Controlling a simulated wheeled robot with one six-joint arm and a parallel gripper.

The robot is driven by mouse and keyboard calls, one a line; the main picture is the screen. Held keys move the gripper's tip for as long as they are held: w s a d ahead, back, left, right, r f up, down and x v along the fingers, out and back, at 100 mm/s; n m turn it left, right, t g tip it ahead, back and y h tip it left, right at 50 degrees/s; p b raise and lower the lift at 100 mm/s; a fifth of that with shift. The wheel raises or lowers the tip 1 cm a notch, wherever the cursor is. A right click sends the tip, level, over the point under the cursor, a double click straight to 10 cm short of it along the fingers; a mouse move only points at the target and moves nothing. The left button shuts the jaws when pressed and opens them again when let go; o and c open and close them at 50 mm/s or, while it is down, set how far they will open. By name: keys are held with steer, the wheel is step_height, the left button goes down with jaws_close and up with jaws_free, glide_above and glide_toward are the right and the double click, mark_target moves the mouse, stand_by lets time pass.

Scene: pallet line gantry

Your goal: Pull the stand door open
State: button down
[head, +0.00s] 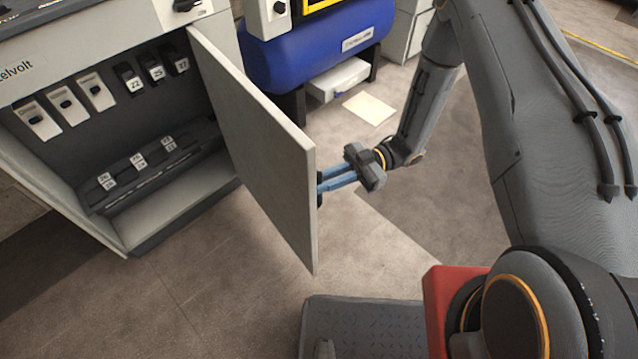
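The stand door (262,150) is a flat grey panel. It is swung well out from the grey stand (190,225), hinged at the stand's right side, and the inside of the stand shows. My gripper (323,183) is at the door's outer face, close to its free edge. Its two blue fingers lie close together around a small dark handle (319,201). The handle is mostly hidden by the door edge and the fingers. The fingertips are partly hidden too.
Inside the stand are numbered dark switches (154,68), white-fronted units (66,106) and a lower rail (140,165). A blue tank (315,50) stands behind the door, with a white box (338,80) below it. A pale sheet (369,108) lies on the floor. Floor in front of the stand is clear.

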steer(key=shift+w, duration=0.15)
steer(key=c, duration=2)
jaws_free()
steer(key=shift+c, duration=0.2)
steer(key=v, duration=0.7)
steer(key=shift+w+d+b, duration=0.15)
steer(key=shift+d+b, duration=0.15)
steer(key=shift+b, duration=0.15)
